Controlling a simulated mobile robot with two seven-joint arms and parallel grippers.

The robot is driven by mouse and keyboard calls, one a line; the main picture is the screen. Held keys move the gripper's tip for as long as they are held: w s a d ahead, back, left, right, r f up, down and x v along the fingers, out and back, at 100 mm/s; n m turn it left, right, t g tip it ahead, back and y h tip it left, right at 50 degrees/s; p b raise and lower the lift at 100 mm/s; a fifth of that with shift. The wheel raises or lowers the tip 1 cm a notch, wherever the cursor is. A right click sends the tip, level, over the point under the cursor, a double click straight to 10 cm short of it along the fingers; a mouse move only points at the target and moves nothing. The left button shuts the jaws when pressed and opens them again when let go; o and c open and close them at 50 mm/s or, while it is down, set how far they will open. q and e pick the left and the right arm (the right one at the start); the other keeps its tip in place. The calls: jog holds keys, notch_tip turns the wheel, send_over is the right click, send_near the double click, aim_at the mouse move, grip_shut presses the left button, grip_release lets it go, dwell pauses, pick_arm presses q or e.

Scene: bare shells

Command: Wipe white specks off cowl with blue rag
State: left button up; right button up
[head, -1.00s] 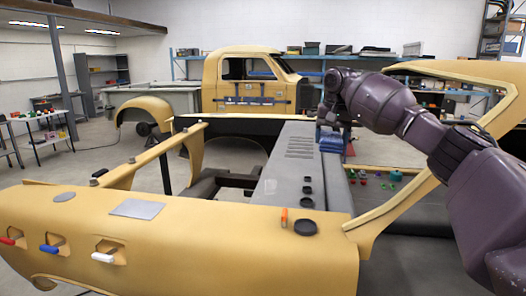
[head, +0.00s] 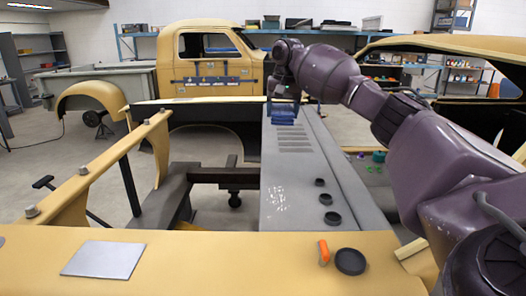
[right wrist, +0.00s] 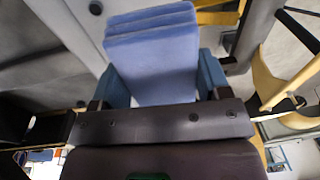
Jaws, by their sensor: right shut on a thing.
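The cowl appears to be the long grey panel (head: 292,182) with vent slots, running away from me in the head view. A patch of white specks (head: 277,199) lies on its near left part. My right gripper (head: 284,95) is over the panel's far end, shut on the folded blue rag (head: 283,114). In the right wrist view, the layered rag (right wrist: 155,70) sits between the two blue-grey fingers of my right gripper (right wrist: 158,82). I cannot tell whether the rag touches the panel. My left gripper is not in view.
Black round caps (head: 332,218) stand on the panel right of the specks. A larger black dish (head: 350,261) and an orange-handled item (head: 323,252) rest on the near yellow body panel (head: 200,262). A grey plate (head: 104,259) lies at left. Small coloured items (head: 378,157) are at right.

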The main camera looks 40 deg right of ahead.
jog(key=f+b, duration=0.1)
jog(key=w+f, duration=0.1)
jog(key=shift+w+f+b, duration=0.1)
jog(key=shift+f+b, duration=0.2)
jog(key=shift+b, duration=0.05)
notch_tip(320, 180, down, 5)
jog(key=s+b, duration=0.1)
jog(key=b, duration=0.3)
jog(key=g+b, duration=0.1)
jog(key=b, duration=0.3)
send_over(276, 186)
notch_tip(276, 186, down, 9)
jog(key=f+b, duration=0.3)
jog(key=shift+w+d+f, duration=0.15)
jog(key=shift+w+f, duration=0.05)
jog(key=shift+f, duration=0.1)
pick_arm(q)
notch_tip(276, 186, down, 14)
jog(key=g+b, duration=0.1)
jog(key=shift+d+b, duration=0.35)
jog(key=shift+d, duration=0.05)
pick_arm(e)
jog(key=shift+f, duration=0.95)
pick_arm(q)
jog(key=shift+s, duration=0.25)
pick_arm(e)
jog(key=shift+s, duration=0.1)
